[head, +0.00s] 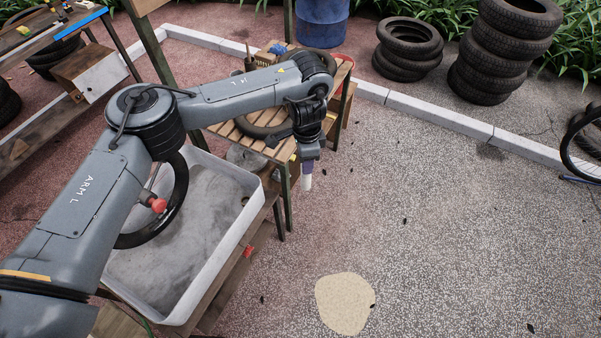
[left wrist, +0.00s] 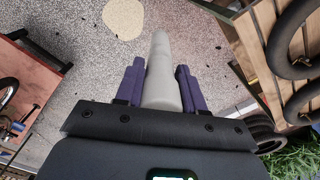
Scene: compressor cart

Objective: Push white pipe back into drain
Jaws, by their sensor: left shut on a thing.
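My left gripper (head: 308,160) hangs to the right of the slatted bench in the head view. Its purple fingers are shut on the white pipe (head: 307,183), which points down below them in the air. In the left wrist view the pipe (left wrist: 159,72) lies between the two fingers (left wrist: 160,88) and sticks out past their tips. No drain can be made out for certain; a small dark hole (head: 245,201) shows in the right inner wall of the white basin. The pipe is apart from the basin. My right gripper is not in view.
Stacked tyres (head: 487,75) and a blue barrel (head: 322,22) are at the back.

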